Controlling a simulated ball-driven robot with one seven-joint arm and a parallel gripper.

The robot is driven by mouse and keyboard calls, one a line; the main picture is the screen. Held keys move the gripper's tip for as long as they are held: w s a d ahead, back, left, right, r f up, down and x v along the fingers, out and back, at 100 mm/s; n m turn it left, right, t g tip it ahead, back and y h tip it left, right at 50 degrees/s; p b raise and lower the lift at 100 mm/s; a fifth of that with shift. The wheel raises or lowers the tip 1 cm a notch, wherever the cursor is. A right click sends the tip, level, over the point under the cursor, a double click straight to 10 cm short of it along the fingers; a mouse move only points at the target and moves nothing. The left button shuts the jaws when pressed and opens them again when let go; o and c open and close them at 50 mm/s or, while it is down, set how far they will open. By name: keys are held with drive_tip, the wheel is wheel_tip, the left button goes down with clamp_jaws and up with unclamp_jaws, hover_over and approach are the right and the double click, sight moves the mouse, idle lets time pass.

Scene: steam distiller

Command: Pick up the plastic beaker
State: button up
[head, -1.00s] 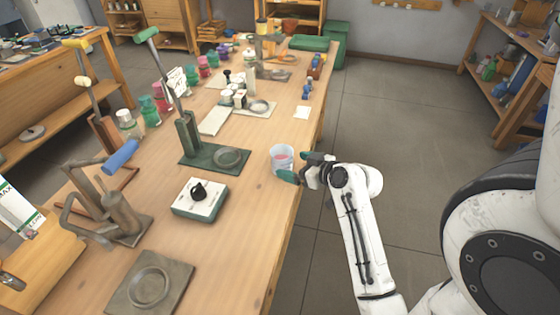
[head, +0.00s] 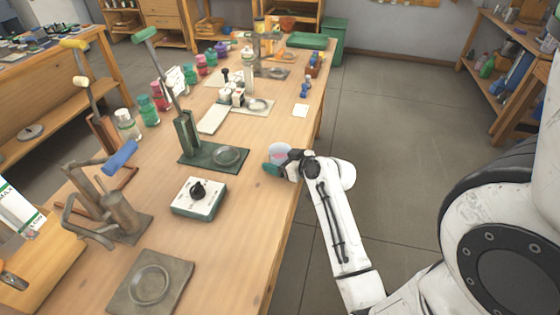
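The clear plastic beaker (head: 279,150), with a pinkish patch showing in it, stands near the right edge of the long wooden bench. My gripper (head: 281,163) has come in from the right, low at the beaker's near side. One teal fingertip shows in front of the beaker at its lower left. The other, darker finger is at its right. The beaker's lower part is hidden behind the gripper. I cannot tell whether the fingers touch or grip the beaker.
The bench (head: 235,245) carries a green-based press stand (head: 215,157) left of the beaker and a control box with a black knob (head: 198,198) nearer me. A white square (head: 300,110) lies beyond the beaker. Open floor (head: 400,150) is to the right.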

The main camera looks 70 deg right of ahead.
drive_tip(key=c, duration=0.8)
drive_tip(key=shift+r, duration=0.25)
